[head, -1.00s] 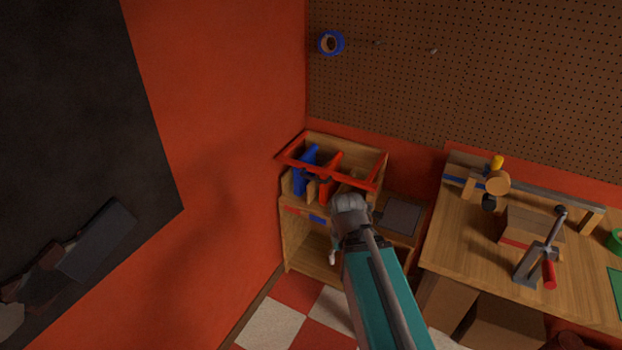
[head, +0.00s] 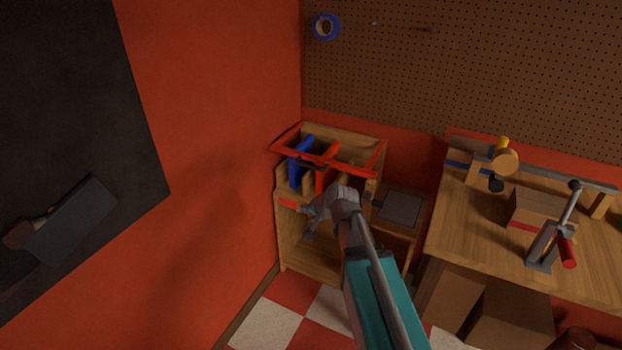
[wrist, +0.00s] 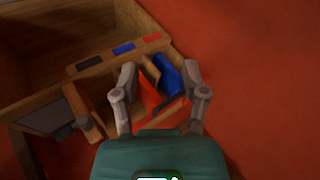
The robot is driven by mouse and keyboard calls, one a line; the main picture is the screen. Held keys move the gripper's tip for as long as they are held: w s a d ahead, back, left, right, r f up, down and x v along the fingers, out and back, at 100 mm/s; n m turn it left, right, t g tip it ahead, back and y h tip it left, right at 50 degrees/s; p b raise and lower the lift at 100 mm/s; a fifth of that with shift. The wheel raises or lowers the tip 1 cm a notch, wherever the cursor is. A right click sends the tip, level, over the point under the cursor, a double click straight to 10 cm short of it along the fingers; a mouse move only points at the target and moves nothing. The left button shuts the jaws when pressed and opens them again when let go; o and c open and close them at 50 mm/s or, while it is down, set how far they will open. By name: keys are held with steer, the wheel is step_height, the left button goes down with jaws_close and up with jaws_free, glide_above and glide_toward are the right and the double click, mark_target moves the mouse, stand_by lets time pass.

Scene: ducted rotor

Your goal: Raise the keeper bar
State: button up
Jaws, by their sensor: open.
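The red keeper bar (head: 318,160) runs across the upper front of a wooden rack (head: 290,237), with red side arms reaching back. Behind and below it a blue panel (head: 299,163) and a red panel (head: 321,178) stand in slots. My gripper (head: 308,217) is open and empty, in front of the rack and lower than the bar in the picture. In the wrist view, the red panel (wrist: 149,92) and blue panel (wrist: 168,79) show between my open fingers. My arm hides part of the rack's right side.
A red wall (head: 215,150) stands close on the left. A wooden bench (head: 470,220) with a lever clamp (head: 556,235) and a box (head: 540,208) is on the right. A dark plate (head: 400,208) lies on a low stand beside the rack. A pegboard (head: 450,70) is behind.

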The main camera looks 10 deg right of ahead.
steer(key=w+d+f+m+t+b, duration=0.2)
steer(key=w+m+t+b, duration=0.4)
steer(key=w, duration=0.4)
steer(key=m+t+h+b, duration=0.2)
steer(key=m+t+b, duration=0.1)
steer(key=m+b, duration=0.25)
glide_toward(310, 167)
steer(key=v, duration=0.3)
steer(key=shift+w+f+m+p, duration=0.1)
steer(key=shift+f+m+p, duration=0.15)
steer(key=shift+m+p, duration=0.2)
steer(key=shift+a, duration=0.1)
steer(key=b+x, duration=0.2)
steer(key=x, duration=1.2)
steer(key=shift+r, duration=0.15)
